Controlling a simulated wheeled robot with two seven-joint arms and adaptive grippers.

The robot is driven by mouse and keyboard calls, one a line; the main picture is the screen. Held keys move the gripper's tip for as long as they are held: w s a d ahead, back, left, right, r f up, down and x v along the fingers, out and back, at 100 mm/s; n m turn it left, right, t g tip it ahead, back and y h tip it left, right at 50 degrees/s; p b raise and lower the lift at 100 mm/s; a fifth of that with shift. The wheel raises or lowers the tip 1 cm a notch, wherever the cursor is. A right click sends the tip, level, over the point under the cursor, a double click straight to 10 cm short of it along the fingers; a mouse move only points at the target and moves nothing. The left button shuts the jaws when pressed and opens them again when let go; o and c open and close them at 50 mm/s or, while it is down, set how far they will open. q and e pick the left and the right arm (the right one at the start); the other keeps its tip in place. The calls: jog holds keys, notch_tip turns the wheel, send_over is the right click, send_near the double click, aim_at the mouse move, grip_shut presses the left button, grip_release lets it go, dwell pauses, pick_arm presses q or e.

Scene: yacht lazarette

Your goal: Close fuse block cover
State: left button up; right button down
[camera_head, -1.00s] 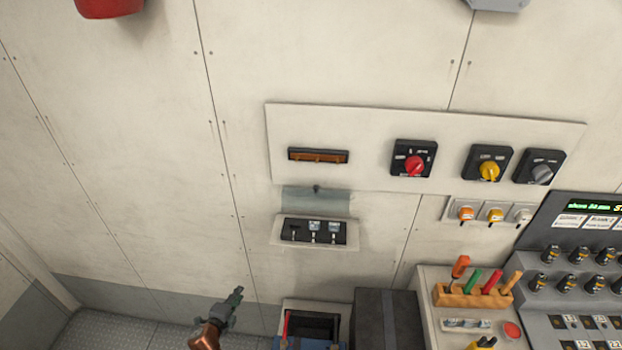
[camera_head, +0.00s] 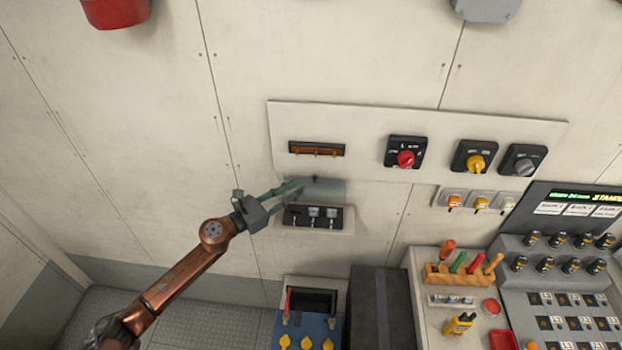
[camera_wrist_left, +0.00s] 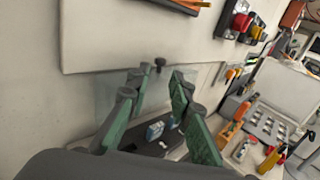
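The fuse block (camera_head: 331,218) is a dark strip with light fuses, low on the wall; it also shows in the left wrist view (camera_wrist_left: 155,131). Its cover (camera_head: 334,188), a translucent grey-green pane with a small dark knob (camera_wrist_left: 159,65), stands raised above the block, open. My left gripper (camera_head: 298,188) is in front of the left part of the cover and block, hiding some of both. In the left wrist view its green fingers (camera_wrist_left: 155,95) are apart, with the cover and knob seen between them. I cannot tell whether they touch the cover. My right gripper is not in view.
Above the cover is a panel with a brown slotted strip (camera_head: 317,149) and rotary switches, one red (camera_head: 405,158). At lower right are a wooden tool rack (camera_head: 463,275) and a control console (camera_head: 560,290). A dark box (camera_head: 381,310) stands below.

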aim_at(312, 179)
pick_arm(q)
jog(key=p+x, duration=0.1)
jog(key=x, duration=0.5)
jog(key=shift+w+d+r+p, duration=0.1)
jog(key=shift+p, duration=0.2)
jog(key=shift+w+d, duration=0.45)
jog(key=shift+d, duration=0.05)
jog(key=shift+c, duration=0.3)
jog(key=c, duration=0.5)
